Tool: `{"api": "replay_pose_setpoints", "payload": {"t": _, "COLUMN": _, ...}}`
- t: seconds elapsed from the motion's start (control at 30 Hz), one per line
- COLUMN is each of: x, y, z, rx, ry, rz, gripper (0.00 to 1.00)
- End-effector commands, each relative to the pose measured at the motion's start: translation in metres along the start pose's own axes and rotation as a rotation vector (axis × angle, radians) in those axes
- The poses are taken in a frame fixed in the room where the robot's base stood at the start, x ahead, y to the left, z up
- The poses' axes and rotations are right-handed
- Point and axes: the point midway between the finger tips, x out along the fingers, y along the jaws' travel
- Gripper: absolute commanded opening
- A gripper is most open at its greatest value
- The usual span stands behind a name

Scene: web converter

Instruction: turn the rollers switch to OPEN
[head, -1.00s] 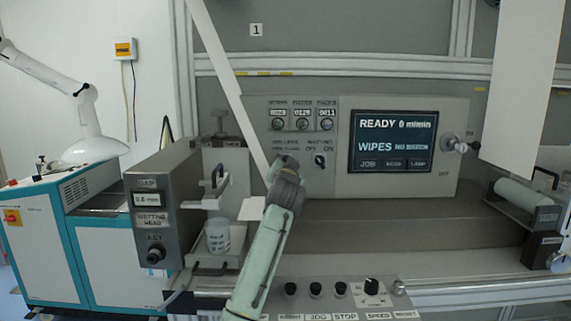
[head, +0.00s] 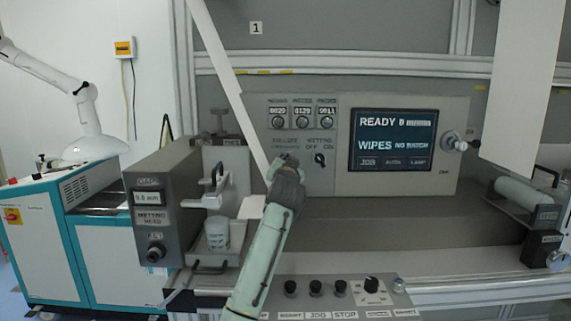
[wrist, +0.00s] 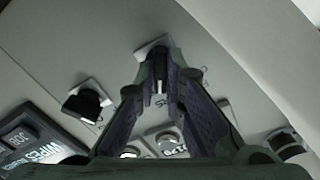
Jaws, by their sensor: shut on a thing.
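The rollers switch (wrist: 149,48) shows in the wrist view as a pale square plate at the fingertips. Its knob is largely hidden between the fingers. My gripper (wrist: 160,68) is shut on the switch. In the head view, my gripper (head: 284,160) is at the panel below the left counter and hides the rollers switch beneath its label. The switch's setting cannot be read. The wetting switch (head: 319,159), a black knob on a pale plate, is just to the right; it also shows left of my fingers in the wrist view (wrist: 85,103).
Three counter dials (head: 302,121) sit above the switches. The screen (head: 394,140) to the right reads READY and WIPES. A grey wetting head box (head: 163,205) and a white cup (head: 218,233) stand left of my arm. A slanted white sheet (head: 235,85) runs close behind my gripper.

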Motion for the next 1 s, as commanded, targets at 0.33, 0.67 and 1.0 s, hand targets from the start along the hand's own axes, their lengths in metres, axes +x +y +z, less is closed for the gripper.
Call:
{"api": "replay_pose_setpoints", "payload": {"t": 0.33, "x": 0.0003, "y": 0.0022, "z": 0.0011, "rx": -0.162, "ry": -0.002, "rz": 0.002, "gripper": 0.00}}
{"api": "replay_pose_setpoints", "payload": {"t": 0.67, "x": 0.0003, "y": 0.0025, "z": 0.0006, "rx": -0.464, "ry": -0.002, "rz": 0.004, "gripper": 0.00}}
{"api": "replay_pose_setpoints", "payload": {"t": 1.0, "x": 0.0003, "y": 0.0012, "z": 0.0009, "rx": -0.770, "ry": -0.003, "rz": 0.002, "gripper": 0.00}}
